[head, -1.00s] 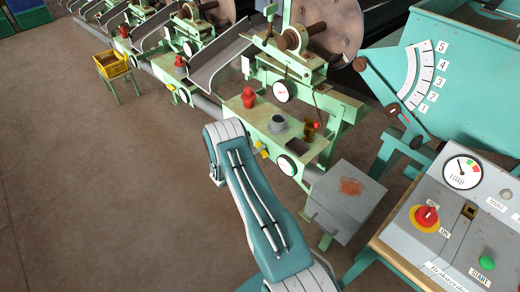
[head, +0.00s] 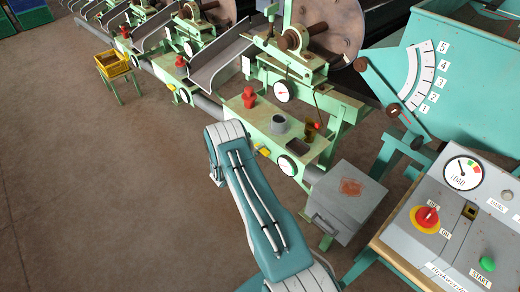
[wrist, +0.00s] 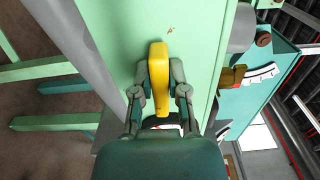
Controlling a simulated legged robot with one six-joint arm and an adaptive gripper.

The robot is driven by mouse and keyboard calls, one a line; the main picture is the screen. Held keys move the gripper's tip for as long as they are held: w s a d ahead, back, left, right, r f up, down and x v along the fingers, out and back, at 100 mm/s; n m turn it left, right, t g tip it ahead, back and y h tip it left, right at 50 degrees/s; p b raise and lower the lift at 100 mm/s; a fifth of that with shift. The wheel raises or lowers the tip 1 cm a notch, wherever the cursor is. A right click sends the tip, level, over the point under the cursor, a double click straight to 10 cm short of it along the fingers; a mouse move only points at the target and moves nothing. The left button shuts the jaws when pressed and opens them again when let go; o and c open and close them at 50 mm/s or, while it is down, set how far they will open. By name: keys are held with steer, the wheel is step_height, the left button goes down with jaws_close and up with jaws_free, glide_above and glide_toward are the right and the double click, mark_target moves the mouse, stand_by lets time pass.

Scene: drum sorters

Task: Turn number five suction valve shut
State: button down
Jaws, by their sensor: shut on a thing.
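In the wrist view, a yellow valve handle (wrist: 159,75) lies lengthwise between the two fingers of my gripper (wrist: 159,88). The fingers are shut on it from both sides. The handle stands in front of a pale green panel (wrist: 206,40). In the head view, my arm hides my gripper, and a small yellow piece (head: 263,151) shows just right of the arm by the front of the nearest green machine (head: 255,125). I cannot tell whether this is the same handle. No number is readable on the valve.
A grey box (head: 346,200) stands right of my arm. A control console (head: 465,225) with a load dial and red and green controls is at the lower right. A teal hopper (head: 475,60) with a numbered scale stands behind.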

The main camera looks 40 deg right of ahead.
steer(key=shift+w+a+f, duration=0.1)
stand_by(0.3)
steer(key=c, duration=0.6)
jaws_free()
steer(key=shift+c, duration=0.2)
steer(key=a, duration=1.2)
steer(key=shift+s, duration=0.45)
